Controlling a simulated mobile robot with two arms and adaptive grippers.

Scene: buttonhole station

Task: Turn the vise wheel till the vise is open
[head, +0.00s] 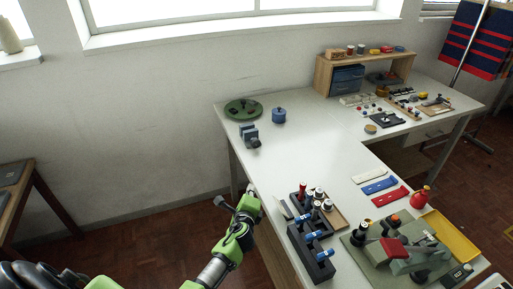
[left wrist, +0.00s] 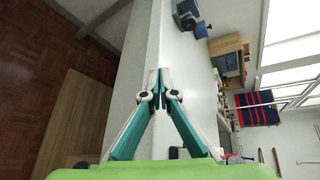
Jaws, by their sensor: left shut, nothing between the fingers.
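The blue-grey vise (head: 248,131) stands at the left edge of the white table in the head view, below a green round plate. A darker part on its near side (head: 254,142) may be the wheel; it is too small to be sure, and I cannot tell how far the jaws are apart. The vise also shows at the top of the left wrist view (left wrist: 186,14). My left gripper (head: 251,190) is beside the table's left edge, well short of the vise and not touching it. Its fingertips meet with nothing between them in the left wrist view (left wrist: 160,73). My right gripper is not in view.
A blue pot (head: 279,115) stands right of the vise. Black holders with blue-handled tools (head: 311,252) stand near my left gripper. A green-based machine (head: 400,250) is at the lower right. The white table top (head: 300,155) is clear between the vise and these holders.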

